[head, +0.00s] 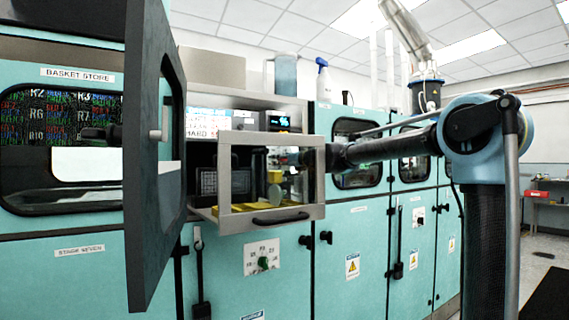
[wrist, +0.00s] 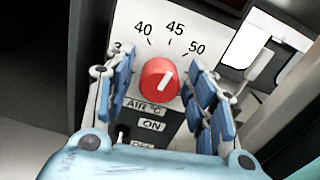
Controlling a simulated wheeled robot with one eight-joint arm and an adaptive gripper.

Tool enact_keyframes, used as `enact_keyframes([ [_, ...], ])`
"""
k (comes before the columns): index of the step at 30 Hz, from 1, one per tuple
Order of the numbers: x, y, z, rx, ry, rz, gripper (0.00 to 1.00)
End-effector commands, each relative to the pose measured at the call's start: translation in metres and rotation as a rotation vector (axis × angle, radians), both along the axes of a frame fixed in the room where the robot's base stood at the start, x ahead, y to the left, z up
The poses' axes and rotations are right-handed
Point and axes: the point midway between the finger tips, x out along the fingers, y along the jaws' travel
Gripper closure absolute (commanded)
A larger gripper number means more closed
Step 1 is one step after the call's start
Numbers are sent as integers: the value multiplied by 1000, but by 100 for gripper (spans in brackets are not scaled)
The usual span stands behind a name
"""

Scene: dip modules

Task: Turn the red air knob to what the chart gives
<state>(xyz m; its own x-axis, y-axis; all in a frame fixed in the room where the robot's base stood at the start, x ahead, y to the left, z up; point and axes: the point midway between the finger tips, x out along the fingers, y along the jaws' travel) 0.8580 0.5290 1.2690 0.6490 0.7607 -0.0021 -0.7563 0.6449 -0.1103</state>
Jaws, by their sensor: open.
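The red air knob (wrist: 160,80) sits on a white dial plate (wrist: 137,17) in the wrist view, above a label reading AIR °C. My gripper (wrist: 162,70) is open, with one blue-padded finger on each side of the knob; contact cannot be told. In the head view my arm reaches in from the right, and the knob is not visible. A chart-like white card (head: 207,122) with red and blue print is partly hidden by the dark door; its lines are too small to read fully.
An ON/OFF toggle (wrist: 122,133) sits below the knob. A dark open door (head: 150,150) stands at the left. A framed clear box (head: 270,185) juts out beside my arm. A green knob (head: 263,263) is on the lower panel. A lit display (head: 279,122) is above.

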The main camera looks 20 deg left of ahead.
Motion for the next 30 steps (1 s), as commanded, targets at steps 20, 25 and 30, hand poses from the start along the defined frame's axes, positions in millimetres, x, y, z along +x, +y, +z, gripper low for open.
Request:
enact_keyframes([
  [20, 1, 0, 0, -9, -11, -1, 94],
  [25, 1, 0, 0, -65, -76, -2, 94],
  [30, 1, 0, 0, -97, -114, -2, 94],
])
